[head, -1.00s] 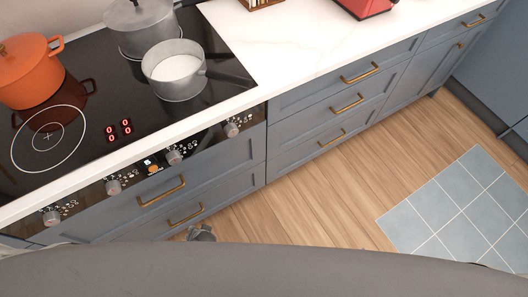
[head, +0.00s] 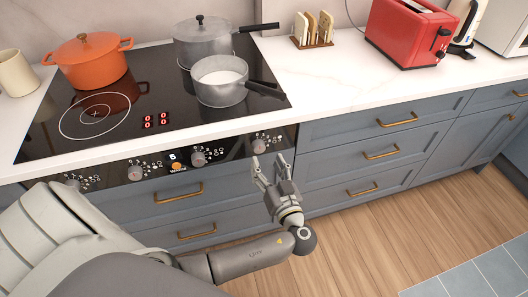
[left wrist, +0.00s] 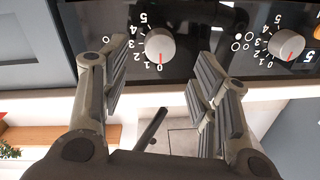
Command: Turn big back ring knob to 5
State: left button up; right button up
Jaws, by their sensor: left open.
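My left gripper (head: 269,162) is open in front of the hob's control panel, by the rightmost knob (head: 260,146). In the left wrist view, which is upside down, the gripper's fingers (left wrist: 168,62) stand apart, with a grey knob (left wrist: 160,46) beyond the gap. I see no contact. Its red mark points at 0 on a dial numbered to 5. Another knob (left wrist: 287,45) is to its right in that view. Further knobs (head: 198,158) line the panel. I cannot tell from the small ring icons which knob serves which ring. My right gripper is out of view.
The black hob (head: 130,120) shows red zeros. It carries an orange pot (head: 92,66), a lidded grey pot (head: 205,46) and a grey saucepan (head: 220,92) with white contents. Drawers with brass handles (head: 203,188) lie below. A red toaster (head: 405,32) stands on the right counter.

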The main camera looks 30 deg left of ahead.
aim_at(260, 150)
pick_arm(q)
jog(key=x, duration=0.4)
jog(key=shift+w+a+p, duration=0.15)
jog(key=shift+p, duration=0.25)
jog(key=shift+w+a, duration=0.35)
jog(key=shift+a, duration=0.15)
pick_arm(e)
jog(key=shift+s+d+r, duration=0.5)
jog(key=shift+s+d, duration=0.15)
pick_arm(q)
jog(key=c, duration=1)
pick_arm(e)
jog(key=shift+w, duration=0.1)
